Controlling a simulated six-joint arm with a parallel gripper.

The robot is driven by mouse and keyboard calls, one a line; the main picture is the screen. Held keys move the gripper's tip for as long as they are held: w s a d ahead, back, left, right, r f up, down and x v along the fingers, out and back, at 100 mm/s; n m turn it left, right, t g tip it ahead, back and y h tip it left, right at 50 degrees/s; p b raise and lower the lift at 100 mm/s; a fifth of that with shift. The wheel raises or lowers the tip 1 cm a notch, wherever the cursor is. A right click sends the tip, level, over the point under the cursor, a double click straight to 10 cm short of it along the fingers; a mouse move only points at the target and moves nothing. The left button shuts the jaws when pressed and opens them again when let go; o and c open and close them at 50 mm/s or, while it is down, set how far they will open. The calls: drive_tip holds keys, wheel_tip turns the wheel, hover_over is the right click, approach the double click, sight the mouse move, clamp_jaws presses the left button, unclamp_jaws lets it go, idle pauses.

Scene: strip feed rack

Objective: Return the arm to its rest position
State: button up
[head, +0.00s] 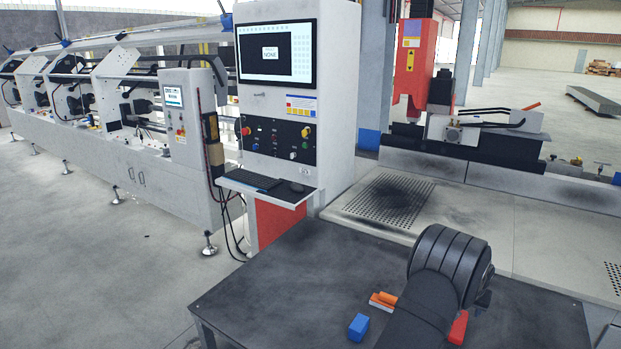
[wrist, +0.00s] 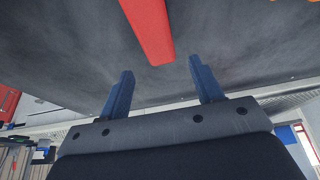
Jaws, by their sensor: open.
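My gripper (wrist: 161,66) shows in the wrist view with its two blue fingers spread apart and nothing between them. A red bar (wrist: 148,28) lies on the dark table beyond the fingertips, and its near end is apart from both fingers. In the head view my dark arm reaches over the front right of the table (head: 290,275) and largely hides the gripper. The red bar (head: 458,328) shows partly beside the arm. A blue block (head: 358,327) and an orange piece (head: 387,298) lie on the table left of the arm.
A control cabinet (head: 275,95) with a screen and a keyboard shelf (head: 268,186) stands behind the table. A perforated plate (head: 385,200) and a red machine head (head: 413,65) are at the back right. A long feed rack (head: 130,165) runs left. The table's left part is clear.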

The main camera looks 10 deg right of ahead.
drive_tip(key=x, duration=0.8)
drive_tip(key=shift+r, duration=1.05)
